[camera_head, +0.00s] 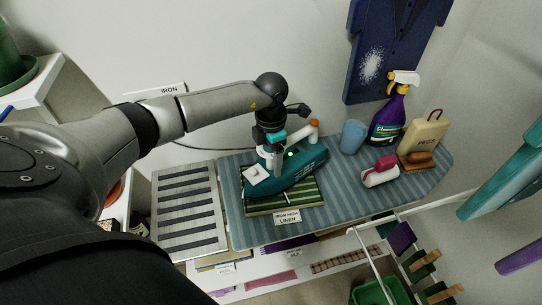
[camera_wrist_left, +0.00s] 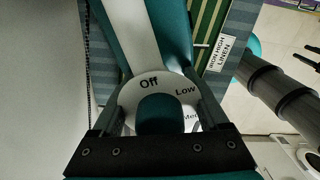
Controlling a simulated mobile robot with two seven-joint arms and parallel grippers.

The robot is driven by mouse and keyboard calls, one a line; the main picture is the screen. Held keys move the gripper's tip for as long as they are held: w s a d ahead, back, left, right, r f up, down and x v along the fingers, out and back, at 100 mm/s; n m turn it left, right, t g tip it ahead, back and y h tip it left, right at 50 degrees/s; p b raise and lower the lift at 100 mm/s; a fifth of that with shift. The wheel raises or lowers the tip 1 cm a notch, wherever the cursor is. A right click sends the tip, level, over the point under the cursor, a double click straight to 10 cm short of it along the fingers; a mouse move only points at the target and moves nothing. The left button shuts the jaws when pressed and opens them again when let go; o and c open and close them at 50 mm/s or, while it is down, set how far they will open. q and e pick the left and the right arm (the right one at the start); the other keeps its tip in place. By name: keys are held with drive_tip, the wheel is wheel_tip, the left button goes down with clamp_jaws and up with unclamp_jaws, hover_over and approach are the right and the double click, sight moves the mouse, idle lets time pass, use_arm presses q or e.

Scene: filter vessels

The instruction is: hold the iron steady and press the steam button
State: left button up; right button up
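The teal iron (camera_head: 306,172) rests on a green striped cloth (camera_head: 310,194) on the ironing board. An orange-topped white piece (camera_head: 314,126) rises by the iron's far end. I cannot make out which part is the steam button. My right gripper is not seen.
The blue striped board (camera_head: 400,187) also holds a blue cup (camera_head: 353,137), a purple spray bottle (camera_head: 387,119), a beige PEGS bag (camera_head: 424,133), a brush (camera_head: 416,160) and a pink-and-white item (camera_head: 380,171). A slatted metal rest (camera_head: 187,211) lies left. The board's front right is clear.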

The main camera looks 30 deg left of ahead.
use_arm(q)
clamp_jaws()
idle(0.4)
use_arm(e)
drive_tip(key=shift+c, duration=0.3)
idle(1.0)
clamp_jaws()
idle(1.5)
